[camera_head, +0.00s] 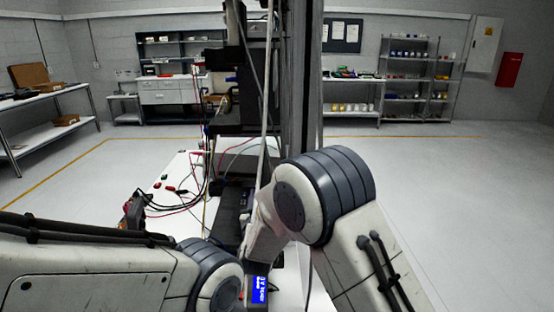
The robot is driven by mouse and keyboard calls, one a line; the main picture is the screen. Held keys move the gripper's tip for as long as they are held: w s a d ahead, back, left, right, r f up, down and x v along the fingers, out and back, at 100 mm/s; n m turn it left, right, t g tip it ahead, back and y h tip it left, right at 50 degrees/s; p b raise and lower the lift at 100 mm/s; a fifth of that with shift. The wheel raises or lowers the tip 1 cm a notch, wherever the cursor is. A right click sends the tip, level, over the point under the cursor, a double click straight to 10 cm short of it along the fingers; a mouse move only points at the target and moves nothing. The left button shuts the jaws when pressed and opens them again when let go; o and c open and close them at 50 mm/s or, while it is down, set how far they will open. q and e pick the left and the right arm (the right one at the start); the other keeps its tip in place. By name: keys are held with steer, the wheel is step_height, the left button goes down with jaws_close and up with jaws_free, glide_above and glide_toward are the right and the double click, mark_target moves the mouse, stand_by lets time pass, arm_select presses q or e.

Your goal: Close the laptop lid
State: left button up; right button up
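I cannot make out a laptop or its lid for certain. A dark flat object (230,208) lies on the white table (180,172), left of the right arm, and I cannot tell whether it is part of a laptop. My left arm comes in low from the left, and its large joint sits at the bottom centre. My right arm comes up from the lower right and bends at a large grey joint, with a pale link running down to the left. Neither gripper's fingertips show; the arms cover much of the table's front.
A tall rig (298,75) with dark equipment stands in the centre. Red and black wires (185,207) hang over the table's left part, near small red and green parts. A lit blue display (259,290) shows at the bottom. Shelves (405,80) stand far back; the floor on both sides is clear.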

steer(key=shift+a+f+n+b, duration=0.15)
steer(key=shift+a+f+n, duration=1.2)
steer(key=shift+a, duration=0.65)
steer(key=shift+a+f+n+b, duration=0.1)
steer(key=shift+a+f+n, duration=1)
steer(key=shift+a+f, duration=0.75)
steer(key=shift+a+f+n+b, duration=0.15)
steer(key=shift+a+f+n, duration=1.1)
steer(key=shift+a, duration=0.95)
steer(key=shift+s+a, duration=0.1)
steer(key=shift+s, duration=0.1)
